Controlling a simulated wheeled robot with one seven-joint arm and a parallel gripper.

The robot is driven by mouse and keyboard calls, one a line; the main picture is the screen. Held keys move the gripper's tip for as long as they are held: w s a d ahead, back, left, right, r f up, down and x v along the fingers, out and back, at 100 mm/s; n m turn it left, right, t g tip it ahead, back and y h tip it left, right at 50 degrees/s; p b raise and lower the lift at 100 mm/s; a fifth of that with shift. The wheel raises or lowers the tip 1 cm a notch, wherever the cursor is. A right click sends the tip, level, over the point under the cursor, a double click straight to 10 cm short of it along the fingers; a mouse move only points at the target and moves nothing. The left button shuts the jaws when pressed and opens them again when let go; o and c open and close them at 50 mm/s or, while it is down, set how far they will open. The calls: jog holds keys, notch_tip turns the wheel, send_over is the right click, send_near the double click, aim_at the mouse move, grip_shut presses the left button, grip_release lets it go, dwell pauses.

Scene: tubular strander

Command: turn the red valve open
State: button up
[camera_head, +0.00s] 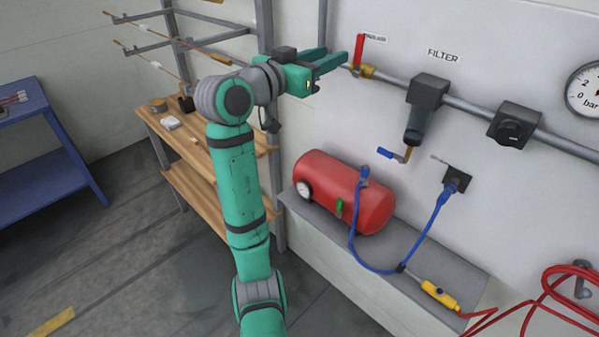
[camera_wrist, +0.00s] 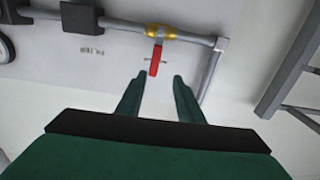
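The red valve handle (camera_head: 359,50) stands upright on a brass valve body (camera_head: 362,71) on the grey wall pipe, in the head view. In the wrist view the red handle (camera_wrist: 155,60) lies just beyond the fingertips, roughly between them but nearer the left one. The brass body (camera_wrist: 160,32) shows above it. My gripper (camera_head: 337,58) is to the left of the handle, pointing at it. The two fingers (camera_wrist: 160,76) are apart with nothing between them. Whether a fingertip touches the handle cannot be told.
The pipe runs right past a dark filter (camera_head: 427,93), a black regulator (camera_head: 514,125) and a pressure gauge (camera_head: 584,90). A red compressor tank (camera_head: 344,191) sits on a grey ledge below. A metal frame post (camera_head: 266,30) and wooden shelf (camera_head: 199,156) stand left.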

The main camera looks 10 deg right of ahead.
jog(key=a+f+n+t+y, duration=0.2)
jog(key=f+n, duration=0.2)
jog(key=f, duration=1.1)
jog(key=s+a+f+n+t+y, duration=0.1)
jog(key=a+f+n+t+y, duration=0.1)
jog(key=f, duration=1.3)
jog(key=shift+s+a+f+n+y, duration=0.15)
jog(key=shift+a+n+y, duration=0.65)
jog(key=shift+n, duration=0.1)
